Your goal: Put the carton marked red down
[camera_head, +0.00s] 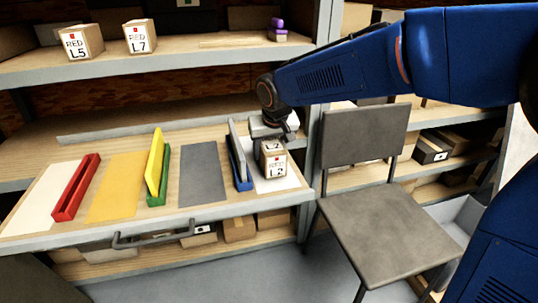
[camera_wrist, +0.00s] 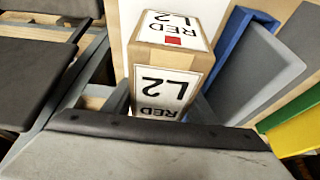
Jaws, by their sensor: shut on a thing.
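My gripper (camera_head: 270,130) is shut on a small brown carton (camera_head: 273,163) with white labels that read L2. In the wrist view the carton (camera_wrist: 172,65) shows "RED L2" and a red square, and it sits between the fingers of my gripper (camera_wrist: 160,108). The carton is upright at the right end of the wooden pull-out board, over a white panel (camera_head: 284,182). I cannot tell whether its base touches the panel. Two more cartons, RED L5 (camera_head: 80,43) and RED L7 (camera_head: 140,37), stand on the upper shelf.
A blue holder (camera_head: 239,176) with an upright grey plate (camera_head: 240,150) is close left of the carton. Further left are a grey panel (camera_head: 204,172), a green holder (camera_head: 158,190) with a yellow plate, and a red holder (camera_head: 76,188). A chair (camera_head: 385,225) stands right.

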